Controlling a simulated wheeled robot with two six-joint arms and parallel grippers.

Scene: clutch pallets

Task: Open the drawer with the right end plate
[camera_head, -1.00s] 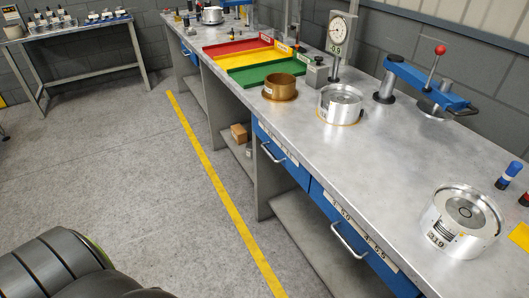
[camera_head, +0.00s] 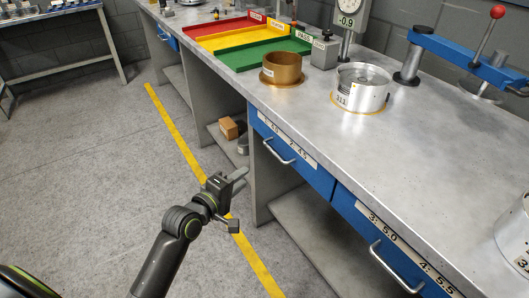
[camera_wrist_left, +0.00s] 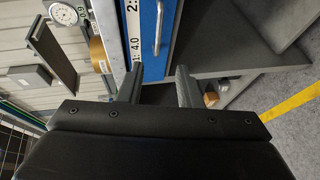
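Two blue drawers sit under the bench top. The nearer-to-middle drawer (camera_head: 314,173) has a label starting "1: 4.0" (camera_head: 288,140) and a silver bar handle (camera_head: 279,152). The other drawer (camera_head: 345,205) is labelled "3: 5.0 4: 5.5" (camera_head: 405,250) and has a similar handle (camera_head: 397,268). Both look shut; end plates inside are hidden. My left gripper (camera_head: 238,201) is open and empty, out in front of the first drawer. In the left wrist view its fingers (camera_wrist_left: 158,86) are apart, with a drawer handle (camera_wrist_left: 158,28) ahead of them, not touching. My right gripper is out of view.
A cardboard box (camera_head: 228,128) sits on the shelf below. The floor in front is clear.

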